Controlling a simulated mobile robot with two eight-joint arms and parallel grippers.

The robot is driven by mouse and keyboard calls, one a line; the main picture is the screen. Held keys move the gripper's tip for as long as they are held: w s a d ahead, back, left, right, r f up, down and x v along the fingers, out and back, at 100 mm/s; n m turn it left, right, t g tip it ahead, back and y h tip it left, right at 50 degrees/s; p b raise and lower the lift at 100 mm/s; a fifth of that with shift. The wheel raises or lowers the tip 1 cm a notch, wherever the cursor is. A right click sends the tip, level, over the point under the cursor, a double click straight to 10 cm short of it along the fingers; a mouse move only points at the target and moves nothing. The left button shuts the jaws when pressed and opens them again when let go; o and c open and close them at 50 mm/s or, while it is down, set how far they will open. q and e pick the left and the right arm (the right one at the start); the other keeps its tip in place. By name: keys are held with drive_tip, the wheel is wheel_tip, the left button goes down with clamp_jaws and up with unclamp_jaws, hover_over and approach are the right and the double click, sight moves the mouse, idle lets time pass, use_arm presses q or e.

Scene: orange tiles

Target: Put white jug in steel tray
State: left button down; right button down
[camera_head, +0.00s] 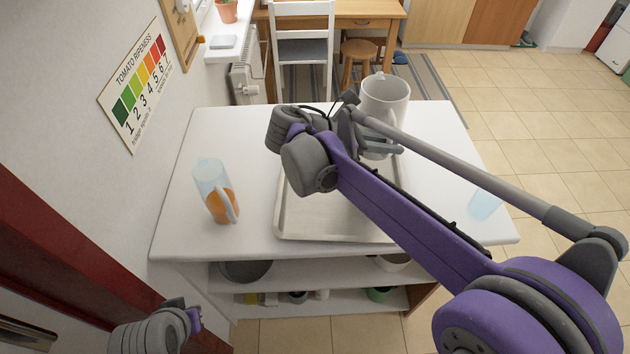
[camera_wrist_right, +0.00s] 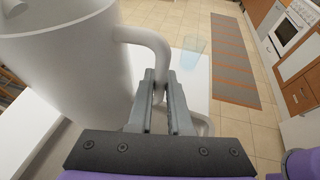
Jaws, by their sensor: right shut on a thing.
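The white jug (camera_head: 384,97) is upright over the back right part of the steel tray (camera_head: 303,228). My right gripper (camera_head: 393,146) is at the jug, partly behind my right arm. In the right wrist view the jug (camera_wrist_right: 65,70) fills the upper left, and my right gripper (camera_wrist_right: 160,92) is shut on its handle (camera_wrist_right: 150,42). Whether the jug's base touches the tray is hidden. The tray lies on the white table, and my right arm covers much of it. A part of my left arm shows at the bottom left, but its fingers are not visible.
A clear jug with orange liquid (camera_head: 217,196) stands left of the tray on the white table (camera_head: 178,222). A light blue glass (camera_head: 486,204) is near the table's right edge; it also shows in the right wrist view (camera_wrist_right: 194,44). A white chair (camera_head: 303,50) stands behind the table.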

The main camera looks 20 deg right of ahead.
use_arm(q)
drive_tip(key=shift+s+a+f, duration=0.15)
drive_tip(key=shift+s+a, duration=0.1)
drive_tip(key=shift+a, duration=0.05)
use_arm(e)
drive_tip(key=shift+s+a+f, duration=0.1)
drive_tip(key=shift+a+f, duration=0.05)
drive_tip(key=shift+f, duration=1.5)
drive_tip(key=shift+s+a+f, duration=0.1)
drive_tip(key=shift+a+f, duration=0.05)
drive_tip(key=shift+f, duration=1.5)
drive_tip(key=shift+s+a+f, duration=0.1)
drive_tip(key=shift+a+f, duration=0.05)
drive_tip(key=shift+f, duration=1.5)
use_arm(q)
drive_tip(key=shift+b, duration=0.3)
drive_tip(key=shift+f, duration=0.1)
use_arm(e)
drive_tip(key=c, duration=0.8)
unclamp_jaws()
drive_tip(key=shift+f, duration=0.1)
drive_tip(key=shift+c, duration=0.2)
drive_tip(key=shift+r, duration=0.2)
use_arm(q)
drive_tip(key=shift+s+f+b, duration=0.15)
drive_tip(key=shift+f+b, duration=0.15)
drive_tip(key=shift+f, duration=0.05)
use_arm(e)
drive_tip(key=v, duration=1.2)
